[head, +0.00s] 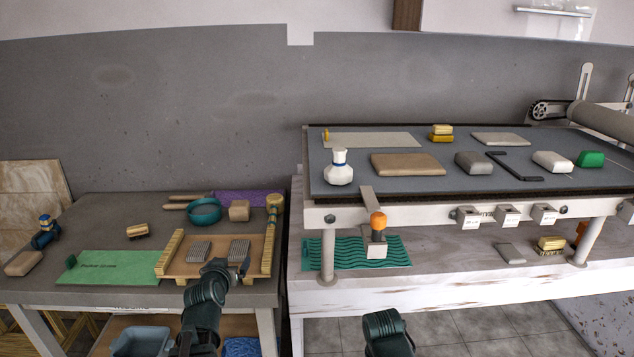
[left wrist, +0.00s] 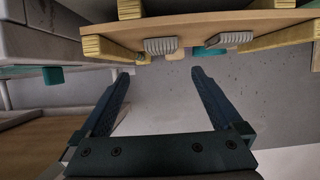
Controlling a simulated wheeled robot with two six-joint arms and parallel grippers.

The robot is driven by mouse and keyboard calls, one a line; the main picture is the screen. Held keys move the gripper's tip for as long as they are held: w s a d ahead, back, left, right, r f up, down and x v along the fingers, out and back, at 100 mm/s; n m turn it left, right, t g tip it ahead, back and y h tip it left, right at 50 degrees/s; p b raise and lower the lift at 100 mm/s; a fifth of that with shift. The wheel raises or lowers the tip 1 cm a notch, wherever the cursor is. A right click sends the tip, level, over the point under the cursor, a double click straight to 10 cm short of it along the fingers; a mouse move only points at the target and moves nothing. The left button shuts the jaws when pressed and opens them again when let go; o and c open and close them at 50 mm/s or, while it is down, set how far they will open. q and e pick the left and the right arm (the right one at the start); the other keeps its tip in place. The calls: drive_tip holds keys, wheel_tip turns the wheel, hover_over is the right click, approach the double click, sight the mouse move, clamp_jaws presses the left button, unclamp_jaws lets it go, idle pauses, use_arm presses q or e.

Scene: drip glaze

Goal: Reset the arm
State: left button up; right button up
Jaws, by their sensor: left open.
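My left gripper (head: 238,270) is at the front edge of the left table in the head view, in front of a wooden board (head: 222,243). In the left wrist view its two dark fingers (left wrist: 161,74) are spread apart with nothing between them. The board shows there too (left wrist: 190,30), beyond the fingertips and apart from them. Two grey ribbed blocks (head: 199,251) (head: 239,252) lie on the board between yellow side rails. Part of my right arm shows at the bottom of the head view; its gripper is not visible.
To the right, a raised grey worktop (head: 400,190) holds a white bottle (head: 338,168) and several slabs. A blue bin (head: 142,340) sits below the left table.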

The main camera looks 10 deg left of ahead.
use_arm(q)
drive_tip(key=s+d+f+m+g+h, duration=0.1)
drive_tip(key=s+d+f+g+h, duration=0.15)
drive_tip(key=d+f, duration=0.3)
drive_tip(key=s+d+f+m+g+h, duration=0.1)
drive_tip(key=s+d+f+g, duration=0.2)
drive_tip(key=d, duration=0.4)
drive_tip(key=s+d+f+g, duration=0.5)
drive_tip(key=s+d+g, duration=0.1)
drive_tip(key=s+d, duration=0.15)
drive_tip(key=s+d+r+m+g+y+p, duration=0.2)
drive_tip(key=s+d+r+m+p, duration=0.2)
drive_tip(key=s+d+r+p, duration=0.4)
wheel_tip(320, 180, up, 2)
drive_tip(key=shift+d+r+p, duration=0.15)
drive_tip(key=shift+d+p, duration=0.85)
drive_tip(key=shift+d, duration=0.15)
